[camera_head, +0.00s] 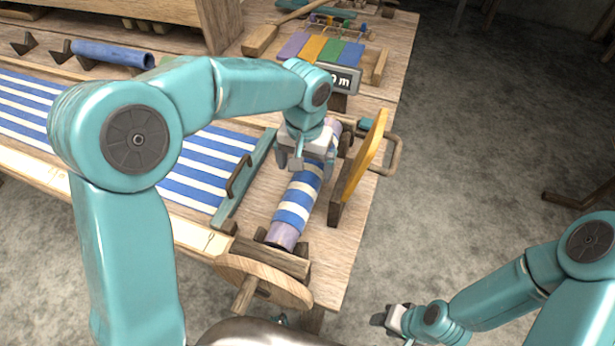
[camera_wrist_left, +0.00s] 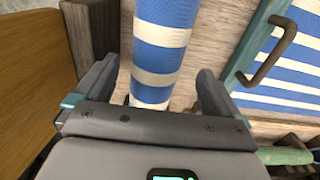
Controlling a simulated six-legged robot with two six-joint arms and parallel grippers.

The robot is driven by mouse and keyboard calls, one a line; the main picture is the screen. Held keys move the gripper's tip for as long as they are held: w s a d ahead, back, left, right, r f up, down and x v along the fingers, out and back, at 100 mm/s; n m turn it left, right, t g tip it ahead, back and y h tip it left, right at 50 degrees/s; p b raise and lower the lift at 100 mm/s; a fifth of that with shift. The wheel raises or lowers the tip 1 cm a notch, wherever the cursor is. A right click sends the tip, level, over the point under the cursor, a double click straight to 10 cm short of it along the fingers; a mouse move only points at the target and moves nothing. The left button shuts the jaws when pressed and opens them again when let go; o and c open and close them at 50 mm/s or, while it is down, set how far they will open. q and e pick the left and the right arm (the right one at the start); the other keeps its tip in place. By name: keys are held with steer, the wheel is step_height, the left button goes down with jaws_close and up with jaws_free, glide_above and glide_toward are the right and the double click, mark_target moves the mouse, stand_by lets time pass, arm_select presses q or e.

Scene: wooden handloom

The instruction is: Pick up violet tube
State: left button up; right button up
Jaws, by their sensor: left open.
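The violet tube (camera_head: 283,236) lies along the right side of the loom, wrapped in blue-and-white striped cloth (camera_head: 295,205). Bare violet shows at its near end and a little at its far end. My left gripper (camera_head: 313,163) is open above the far part of the roll. In the left wrist view the striped cloth (camera_wrist_left: 165,50) runs between the two spread fingers of the left gripper (camera_wrist_left: 156,75), with gaps on both sides. My right gripper (camera_head: 386,318) is low at the bottom, off the loom's edge; its fingers are too small to read.
A yellow-orange upright board (camera_head: 365,158) stands close to the right of the roll. A teal bar with a dark handle (camera_head: 240,178) lies to its left. A wooden wheel (camera_head: 262,283) is at the near end. A small display (camera_head: 345,79) stands beyond the gripper.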

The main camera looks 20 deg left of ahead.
mark_target(308, 171)
arm_select(q)
steer(key=f, duration=0.4)
steer(key=shift+w+d+f, duration=0.15)
steer(key=shift+d, duration=0.1)
steer(key=shift+a+f, duration=0.1)
steer(key=shift+f, duration=0.3)
steer(key=shift+w, duration=0.1)
steer(key=c, duration=1.3)
steer(key=shift+c, duration=0.2)
steer(key=shift+r, duration=0.1)
step_height(308, 171, up, 20)
steer(key=p, duration=0.1)
steer(key=shift+p, duration=0.4)
